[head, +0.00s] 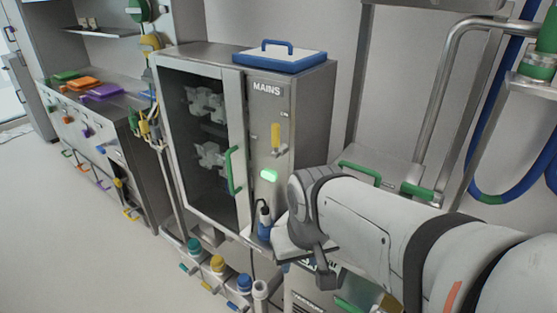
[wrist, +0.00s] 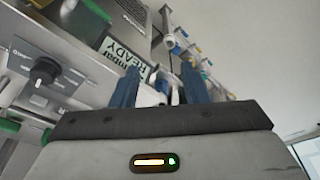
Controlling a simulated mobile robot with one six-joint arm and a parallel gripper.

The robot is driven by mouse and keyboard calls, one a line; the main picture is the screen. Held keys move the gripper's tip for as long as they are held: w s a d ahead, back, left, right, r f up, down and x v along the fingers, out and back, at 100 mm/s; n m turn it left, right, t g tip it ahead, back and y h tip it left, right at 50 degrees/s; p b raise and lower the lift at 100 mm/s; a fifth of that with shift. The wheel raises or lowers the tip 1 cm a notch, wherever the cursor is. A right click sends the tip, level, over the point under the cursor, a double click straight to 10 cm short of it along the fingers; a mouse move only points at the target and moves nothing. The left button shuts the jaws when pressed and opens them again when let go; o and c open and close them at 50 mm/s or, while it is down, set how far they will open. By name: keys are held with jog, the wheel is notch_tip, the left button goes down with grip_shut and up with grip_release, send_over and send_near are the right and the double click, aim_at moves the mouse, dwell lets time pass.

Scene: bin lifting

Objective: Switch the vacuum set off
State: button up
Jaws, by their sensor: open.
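A grey unit with dark lettering (head: 302,298), perhaps the vacuum set, shows low in the head view, mostly hidden behind my arm. In the wrist view, a metal panel carries a dark round knob (wrist: 45,71) with a pale pointer mark at the left. A sign reading READY (wrist: 124,49) is beyond it, seen tilted. I cannot tell the knob's setting. My gripper (wrist: 158,86) is open, its two blue fingers apart, with nothing held between them. The knob lies left of the fingers, apart from them. In the head view the fingertips are largely hidden.
A steel cabinet marked MAINS (head: 268,88) has a green-handled glass door and a yellow lever (head: 275,135). A green light (head: 269,175) glows below the lever. Capped bottles (head: 218,265) stand below the cabinet. Pipes and a blue hose (head: 485,110) fill the right side.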

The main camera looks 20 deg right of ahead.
jog(key=w+d+m+g+p, duration=0.1)
jog(key=w+d+m+p, duration=0.1)
jog(key=w+d, duration=0.3)
jog(key=w+d+f+m+p, duration=0.1)
jog(key=w+d+m, duration=0.3)
jog(key=w, duration=0.8)
jog(key=w+d+f+m+g+p, duration=0.1)
jog(key=w+d+m+p, duration=0.2)
jog(key=w+d, duration=0.4)
jog(key=shift+w+f+m+g, duration=0.15)
jog(key=shift+w+m, duration=0.1)
jog(key=shift+w, duration=0.4)
jog(key=shift+w+f+m+g, duration=0.15)
jog(key=shift+w+m, duration=0.1)
jog(key=shift+w, duration=0.4)
jog(key=shift+w+d+f+p, duration=0.1)
jog(key=shift+d+f+p, duration=0.1)
jog(key=shift+d+p, duration=0.1)
jog(key=shift+f, duration=0.4)
notch_tip(320, 180, down, 7)
jog(key=shift+r+p, duration=0.1)
jog(key=shift+p, duration=0.35)
jog(key=shift+c, duration=0.3)
